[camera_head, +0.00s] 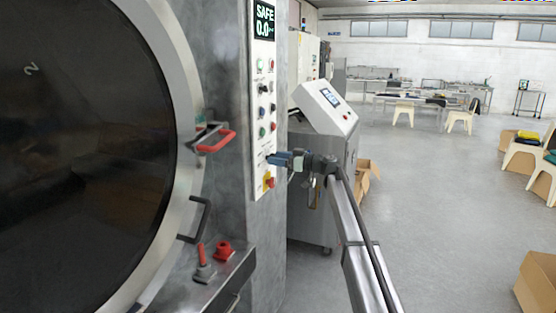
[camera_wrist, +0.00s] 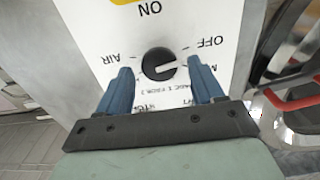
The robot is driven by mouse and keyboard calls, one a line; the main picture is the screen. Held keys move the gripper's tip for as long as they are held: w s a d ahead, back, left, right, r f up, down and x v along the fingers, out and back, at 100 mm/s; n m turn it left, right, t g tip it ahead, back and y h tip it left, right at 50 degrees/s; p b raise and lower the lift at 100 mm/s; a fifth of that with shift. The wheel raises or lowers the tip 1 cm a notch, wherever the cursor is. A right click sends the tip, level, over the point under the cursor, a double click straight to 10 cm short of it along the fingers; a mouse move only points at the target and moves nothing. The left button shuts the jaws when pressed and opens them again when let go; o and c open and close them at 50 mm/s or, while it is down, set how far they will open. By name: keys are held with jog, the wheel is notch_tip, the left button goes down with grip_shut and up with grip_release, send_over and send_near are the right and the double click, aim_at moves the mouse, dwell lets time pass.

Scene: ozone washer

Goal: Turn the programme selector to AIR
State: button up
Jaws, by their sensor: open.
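The programme selector (camera_wrist: 158,63) is a round black knob on the white panel in the wrist view. Its white pointer mark points to the right in the picture, toward a partly hidden label starting with M. The AIR label is to its left and OFF to its upper right; print is upside down. My gripper (camera_wrist: 160,70) is open, with one blue finger on each side of the knob and gaps visible between. In the head view my gripper (camera_head: 278,158) is at the panel's lower part, and I cannot make out the selector there.
The white control panel (camera_head: 261,80) carries several buttons and a SAFE display (camera_head: 264,20). A red-and-yellow switch (camera_head: 269,181) sits just below my gripper. The large round door (camera_head: 85,150) with red handle (camera_head: 216,142) is left.

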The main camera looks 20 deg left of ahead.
jog(key=shift+a, duration=0.2)
jog(key=c, duration=1)
